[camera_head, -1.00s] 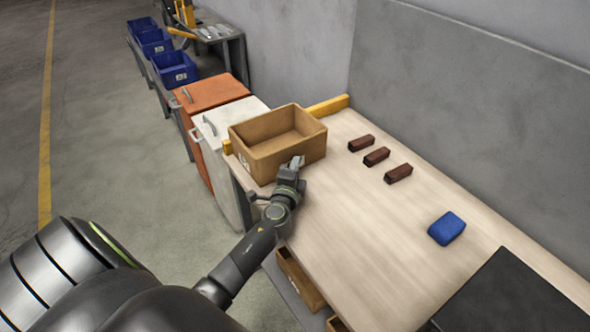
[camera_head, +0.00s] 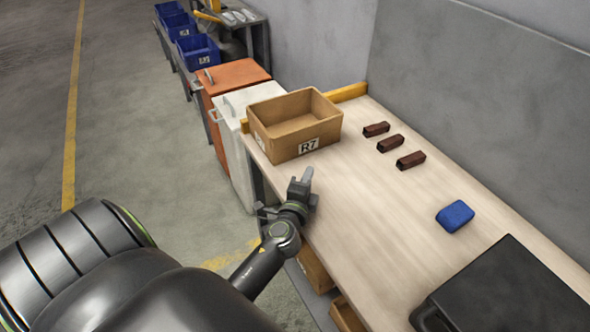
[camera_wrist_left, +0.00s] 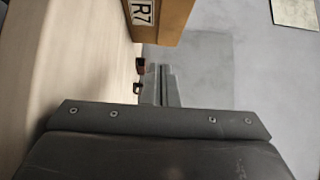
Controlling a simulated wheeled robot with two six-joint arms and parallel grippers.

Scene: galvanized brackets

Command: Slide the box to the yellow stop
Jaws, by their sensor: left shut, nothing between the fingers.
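The tan open box (camera_head: 297,124) with an R7 label stands at the far end of the table. The yellow stop (camera_head: 349,92) runs along the table's far edge behind it and shows on both sides of the box. The box looks close against it, but the box hides the contact line. My left gripper (camera_head: 304,177) is shut and empty at the table's left edge, on the near side of the box with a gap between. In the left wrist view, the box (camera_wrist_left: 172,20) is beyond the shut fingers (camera_wrist_left: 160,84). My right gripper is not in view.
Several dark red blocks (camera_head: 390,144) lie in a row right of the box. A blue block (camera_head: 455,215) and a black case (camera_head: 510,290) are nearer on the table (camera_head: 350,200). White and orange cabinets (camera_head: 233,75) stand beyond the far end, a grey wall at right.

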